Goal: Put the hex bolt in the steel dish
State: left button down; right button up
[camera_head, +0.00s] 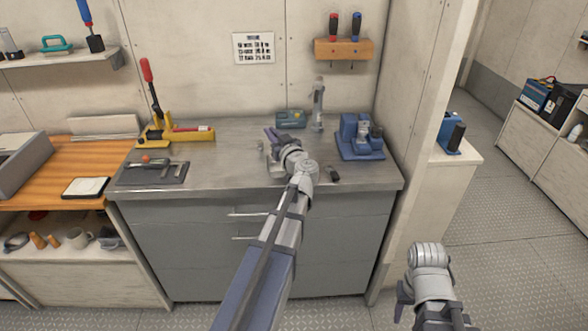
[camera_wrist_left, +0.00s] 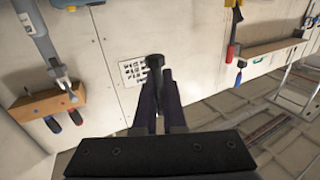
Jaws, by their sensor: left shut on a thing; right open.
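My left gripper (camera_head: 270,137) is over the grey metal worktop (camera_head: 225,160), with its arm reaching in from below. In the left wrist view its two dark fingers (camera_wrist_left: 158,95) are shut on a dark bolt-shaped thing, the hex bolt (camera_wrist_left: 155,63), whose wide head sticks out past the fingertips. In the head view the bolt cannot be made out. I cannot clearly pick out the steel dish; pale metal partly hidden beside my left wrist may be part of it. My right gripper (camera_head: 402,301) is open and empty, low at the right, away from the worktop.
A yellow lever tool (camera_head: 178,134) and a dark tray (camera_head: 153,174) stand left on the worktop. A blue vise-like machine (camera_head: 360,136), a grey upright tool (camera_head: 318,105) and a green-blue device (camera_head: 291,118) stand right and behind. A small black object (camera_head: 334,175) lies near the front edge.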

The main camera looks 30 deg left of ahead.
pick_arm(q)
jog(key=shift+f+b, duration=3.1)
jog(key=shift+f, duration=0.05)
notch_tip(320, 180, down, 4)
jog(key=b, duration=0.3)
jog(key=shift+a+r+b, duration=0.1)
jog(key=shift+r+b, duration=0.05)
jog(key=shift+b, duration=0.2)
jog(key=c, duration=1.3)
grip_release()
